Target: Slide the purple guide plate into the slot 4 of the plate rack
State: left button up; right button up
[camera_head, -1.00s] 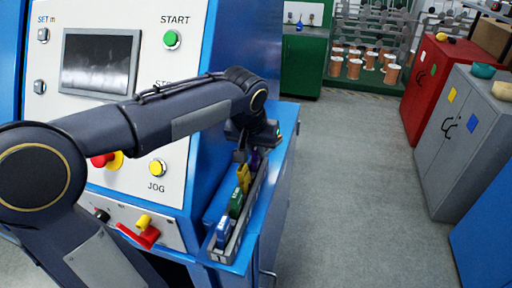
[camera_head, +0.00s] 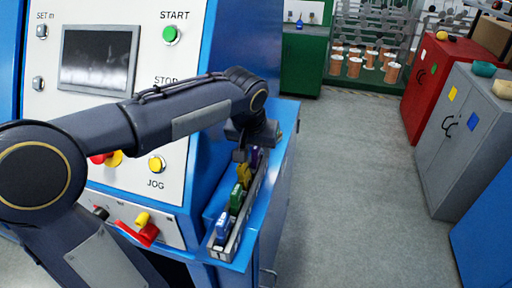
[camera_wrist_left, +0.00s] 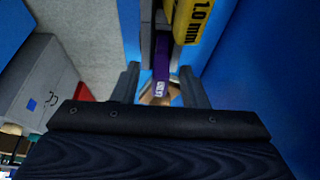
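The purple guide plate (camera_head: 254,157) stands at the far end of the plate rack (camera_head: 232,238), behind the yellow plate. In the left wrist view the purple plate (camera_wrist_left: 160,62) lies between the two fingers, with a gap on each side. My left gripper (camera_wrist_left: 162,82) is open around it. In the head view my left gripper (camera_head: 241,155) points down over the far end of the rack, and the wrist hides part of that end. I cannot tell whether the plate is fully seated in a slot. My right gripper is in neither view.
In the rack, yellow (camera_head: 244,174), green (camera_head: 236,198) and blue (camera_head: 222,226) plates stand nearer. The rack rests on a blue ledge (camera_head: 275,180) beside the machine's control panel (camera_head: 125,20). Open floor (camera_head: 345,180) lies to the right.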

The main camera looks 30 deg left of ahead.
pick_arm(q)
jog(key=shift+r, duration=0.1)
jog(key=v, duration=0.7)
jog(key=shift+s+r, duration=0.2)
jog(key=shift+r, duration=0.05)
jog(key=shift+s+d, duration=0.1)
